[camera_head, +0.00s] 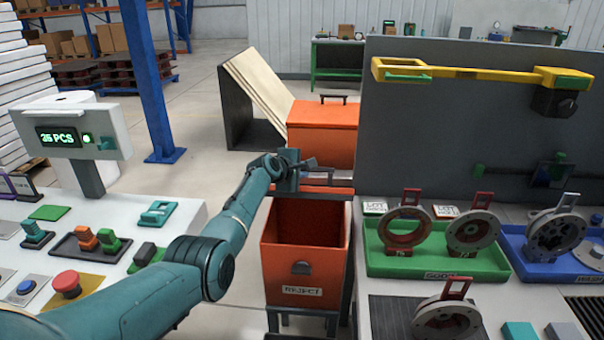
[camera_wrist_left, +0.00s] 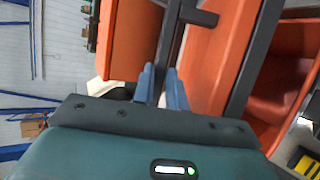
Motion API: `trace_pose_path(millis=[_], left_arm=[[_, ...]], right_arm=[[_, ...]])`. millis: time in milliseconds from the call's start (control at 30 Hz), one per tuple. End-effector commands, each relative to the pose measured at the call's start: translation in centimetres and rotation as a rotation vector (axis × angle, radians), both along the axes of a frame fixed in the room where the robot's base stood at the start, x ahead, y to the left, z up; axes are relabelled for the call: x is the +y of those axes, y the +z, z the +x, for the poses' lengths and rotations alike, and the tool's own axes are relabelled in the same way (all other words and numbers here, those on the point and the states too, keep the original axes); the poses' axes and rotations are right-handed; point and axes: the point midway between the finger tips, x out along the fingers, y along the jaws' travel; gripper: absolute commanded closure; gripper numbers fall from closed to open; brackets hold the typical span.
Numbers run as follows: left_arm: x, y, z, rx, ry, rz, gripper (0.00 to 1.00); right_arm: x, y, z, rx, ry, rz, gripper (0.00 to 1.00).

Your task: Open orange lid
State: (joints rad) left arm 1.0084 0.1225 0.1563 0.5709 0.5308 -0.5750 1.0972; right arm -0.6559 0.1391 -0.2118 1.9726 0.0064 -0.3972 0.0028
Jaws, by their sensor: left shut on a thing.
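An orange lid (camera_head: 326,112) with a black handle (camera_head: 333,98) on top covers an orange box behind my left gripper. It looks closed. My left gripper (camera_head: 308,163) is low in front of that box, above the open reject bin (camera_head: 304,262). In the left wrist view, its blue fingers (camera_wrist_left: 160,88) are close together on either side of a dark bar (camera_wrist_left: 172,48), with orange panels on both sides. The exact contact is partly hidden. My right gripper is not in view.
A blue post (camera_head: 152,85) stands left of my arm. On the right are a grey panel (camera_head: 440,130) with a yellow bar (camera_head: 465,73), a green tray (camera_head: 437,262) and a blue tray (camera_head: 535,268) of metal parts.

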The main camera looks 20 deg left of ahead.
Motion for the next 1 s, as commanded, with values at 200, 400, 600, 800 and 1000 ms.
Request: trace_pose_path(millis=[200, 400, 600, 800, 1000], left_arm=[[0.09, 0.56, 0.19, -0.009, 0.002, 0.002, 1.00], [0.09, 0.55, 0.19, -0.009, 0.002, 0.002, 0.83], [0.06, 0.40, 0.14, -0.006, 0.002, 0.001, 0.67], [0.05, 0.28, 0.10, -0.004, 0.002, 0.000, 0.65], [0.09, 0.35, -0.11, -0.005, 0.001, 0.000, 0.65]], right_arm=[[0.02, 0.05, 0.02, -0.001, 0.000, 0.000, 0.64], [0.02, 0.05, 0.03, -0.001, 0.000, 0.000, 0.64], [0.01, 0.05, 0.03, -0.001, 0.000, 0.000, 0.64], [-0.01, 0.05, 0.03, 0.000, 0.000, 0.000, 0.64], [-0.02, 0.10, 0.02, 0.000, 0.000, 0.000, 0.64]])
